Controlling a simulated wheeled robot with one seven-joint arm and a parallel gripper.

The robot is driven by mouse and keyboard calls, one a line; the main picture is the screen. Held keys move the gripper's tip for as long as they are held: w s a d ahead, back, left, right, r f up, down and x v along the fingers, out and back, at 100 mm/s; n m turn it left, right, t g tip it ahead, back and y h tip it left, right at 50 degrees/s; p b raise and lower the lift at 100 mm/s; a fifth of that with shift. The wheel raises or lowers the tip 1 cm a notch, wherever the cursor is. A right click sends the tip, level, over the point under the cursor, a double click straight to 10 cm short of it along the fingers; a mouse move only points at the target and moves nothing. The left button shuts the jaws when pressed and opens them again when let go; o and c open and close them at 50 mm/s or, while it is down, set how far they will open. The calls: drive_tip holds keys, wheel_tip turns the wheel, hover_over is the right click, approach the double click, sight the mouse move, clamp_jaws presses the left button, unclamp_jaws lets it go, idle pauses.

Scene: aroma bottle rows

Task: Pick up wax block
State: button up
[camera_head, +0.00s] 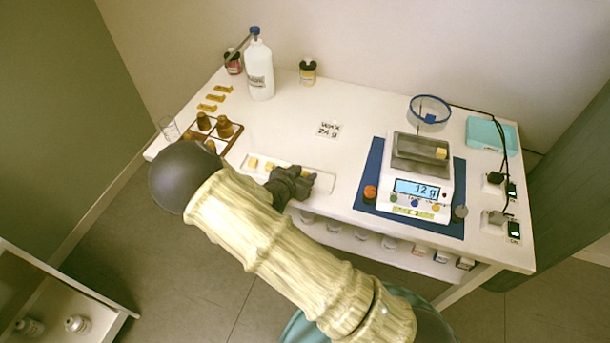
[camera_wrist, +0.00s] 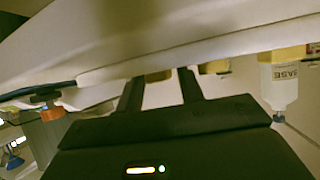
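Small pale yellow wax blocks lie on a long white tray (camera_head: 325,183); one block (camera_head: 253,161) is at its left, another (camera_head: 269,166) beside it. Another block (camera_head: 441,153) sits on the scale (camera_head: 420,173), which reads 12 g. My gripper (camera_head: 308,179) is low over the tray's right part and hides some of it. In the wrist view my gripper (camera_wrist: 162,82) has its two fingers apart. A yellowish block (camera_wrist: 158,75) shows between the fingertips; I cannot tell whether they touch it. Another block (camera_wrist: 214,67) is to the right of the fingers.
A wooden rack with brown bottles (camera_head: 222,126) stands left of the tray. A white bottle (camera_head: 260,68) and small jars are behind.

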sight(303, 175)
idle(0.4)
drive_tip(key=c, duration=0.8)
drive_tip(key=shift+r, duration=0.15)
wheel_tip(303, 175, up, 10)
drive_tip(key=p, duration=0.1)
idle(0.5)
